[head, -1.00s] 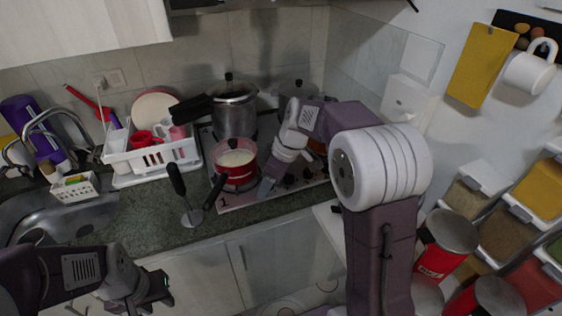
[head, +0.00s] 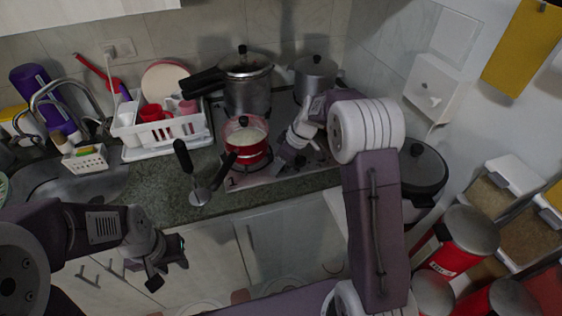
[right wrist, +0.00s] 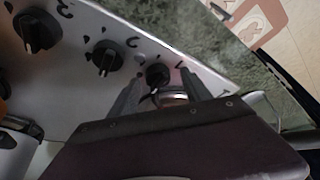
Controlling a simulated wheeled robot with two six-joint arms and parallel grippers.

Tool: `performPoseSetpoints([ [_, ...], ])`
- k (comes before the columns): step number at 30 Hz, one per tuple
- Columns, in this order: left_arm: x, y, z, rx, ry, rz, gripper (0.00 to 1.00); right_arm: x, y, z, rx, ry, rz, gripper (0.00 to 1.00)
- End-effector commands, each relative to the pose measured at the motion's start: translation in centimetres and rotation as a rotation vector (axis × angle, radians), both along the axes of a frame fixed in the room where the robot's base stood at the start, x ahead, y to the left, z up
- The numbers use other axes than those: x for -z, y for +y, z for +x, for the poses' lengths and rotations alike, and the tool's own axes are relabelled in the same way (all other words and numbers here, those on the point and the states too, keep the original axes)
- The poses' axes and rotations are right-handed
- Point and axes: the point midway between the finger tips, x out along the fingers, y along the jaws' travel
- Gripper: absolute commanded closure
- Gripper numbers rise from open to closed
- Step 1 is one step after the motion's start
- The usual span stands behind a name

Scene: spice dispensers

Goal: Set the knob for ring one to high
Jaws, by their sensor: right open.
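The stove's front panel (right wrist: 75,95) fills much of the right wrist view, with several dark knobs in a row and dark marks beside them. My right gripper (right wrist: 157,88) is open, its two fingers on either side of the nearest dark knob (right wrist: 157,75). I cannot tell whether they touch it or which setting it points to. Two other knobs (right wrist: 105,56) (right wrist: 38,30) lie up and left. In the head view my right gripper (head: 284,168) is low over the stove (head: 255,181), right of the red pot (head: 246,143). My left gripper (head: 166,266) hangs before the cabinets; its jaws are unclear.
A steel pressure cooker (head: 246,92) and a lidded pot (head: 314,78) stand at the stove's back. A masher (head: 199,196) lies on the counter (head: 150,197) to the left. A white dish rack (head: 160,132) is behind it. Red canisters (head: 452,250) stand at right.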

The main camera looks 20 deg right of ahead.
Motion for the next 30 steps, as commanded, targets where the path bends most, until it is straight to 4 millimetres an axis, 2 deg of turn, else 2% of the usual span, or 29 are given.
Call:
performPoseSetpoints([
  [6,0.01,0.0,0.0,0.0,0.0,0.0,0.64,0.1,0.02,0.04,0.0,-0.001,-0.001,0.43],
  [8,0.01,0.0,0.0,0.0,0.0,0.0,0.64,0.09,0.02,0.03,0.0,0.0,0.0,0.57],
  [12,0.01,0.0,0.01,0.0,0.0,0.0,0.64,0.07,0.01,0.05,0.0,-0.001,-0.001,0.96],
  [13,0.01,0.0,0.0,0.0,0.0,0.0,0.64,0.06,0.0,0.05,0.0,-0.001,0.0,1.0],
  [23,0.05,0.0,0.01,0.0,0.0,0.0,0.64,-0.02,0.06,0.05,0.047,-0.003,0.0,1.0],
  [30,-0.16,0.0,0.0,0.0,0.0,0.0,0.64,-0.2,0.19,-0.03,0.204,-0.006,0.0,1.0],
])
